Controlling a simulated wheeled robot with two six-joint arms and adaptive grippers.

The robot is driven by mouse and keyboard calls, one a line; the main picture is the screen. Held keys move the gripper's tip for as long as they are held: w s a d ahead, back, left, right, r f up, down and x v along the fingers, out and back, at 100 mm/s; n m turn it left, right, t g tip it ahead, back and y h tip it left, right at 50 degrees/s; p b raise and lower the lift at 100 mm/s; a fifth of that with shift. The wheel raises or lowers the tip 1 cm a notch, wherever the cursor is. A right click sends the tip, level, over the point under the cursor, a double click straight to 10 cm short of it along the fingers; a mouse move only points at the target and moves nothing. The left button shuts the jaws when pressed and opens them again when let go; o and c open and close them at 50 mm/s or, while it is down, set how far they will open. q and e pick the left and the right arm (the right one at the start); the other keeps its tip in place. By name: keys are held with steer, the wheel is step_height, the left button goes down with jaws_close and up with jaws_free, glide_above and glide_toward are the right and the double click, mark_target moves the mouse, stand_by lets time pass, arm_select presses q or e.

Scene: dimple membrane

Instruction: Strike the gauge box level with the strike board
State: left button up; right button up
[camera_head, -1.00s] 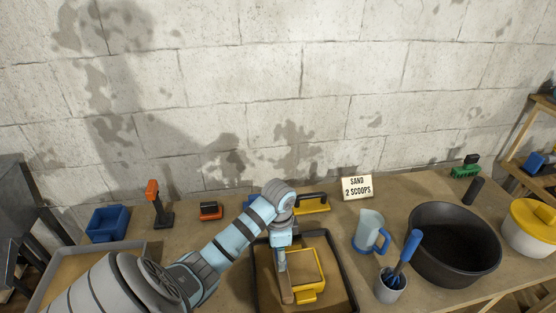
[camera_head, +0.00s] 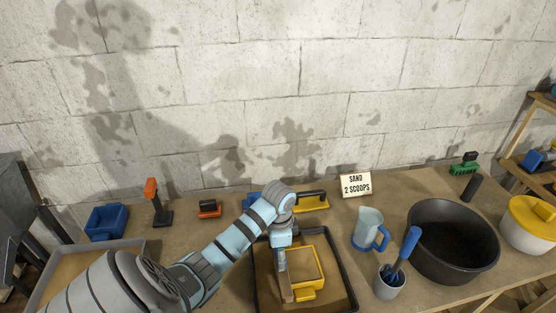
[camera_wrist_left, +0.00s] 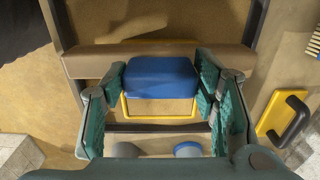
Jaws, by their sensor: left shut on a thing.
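The yellow gauge box (camera_head: 322,268) sits in a dark-rimmed tray (camera_head: 349,272) on the bench, with tan material inside it. My left gripper (camera_head: 280,258) is above the box's left side. It is shut on the blue handle (camera_wrist_left: 160,78) of the strike board. The wooden strike board (camera_head: 286,290) lies along the left side of the box in the head view. In the left wrist view, the board (camera_wrist_left: 90,62) crosses the box, and part of the yellow frame (camera_wrist_left: 160,125) shows below the handle. Whether the board touches the rim is unclear. My right gripper is not in view.
A clear jug (camera_head: 369,228) with a blue handle, a grey cup (camera_head: 390,285) holding a blue-handled tool, and a black tub (camera_head: 453,243) stand right of the tray. A yellow float with a black handle (camera_head: 313,194) lies behind it. A blue bin (camera_head: 106,222) stands at left.

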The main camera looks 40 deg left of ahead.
arm_select(q)
steer(key=shift+w+d+b, duration=0.2)
steer(key=shift+w+d, duration=0.9)
steer(key=shift+w, duration=0.5)
steer(key=shift+w+d+b, duration=0.2)
steer(key=shift+w+d, duration=0.95)
steer(key=shift+w, duration=0.4)
steer(key=shift+w+d+b, duration=0.2)
steer(key=shift+w+d, duration=0.9)
steer(key=shift+w, duration=0.5)
steer(key=shift+s+a+p, duration=0.35)
steer(key=shift+s+a, duration=0.8)
steer(key=shift+s, duration=0.45)
steer(key=shift+s+a+p, duration=0.35)
steer(key=shift+s+a, duration=0.8)
steer(key=shift+s, duration=0.5)
steer(key=shift+s+a+p, duration=0.35)
steer(key=shift+s+a, duration=0.8)
steer(key=shift+s, duration=0.45)
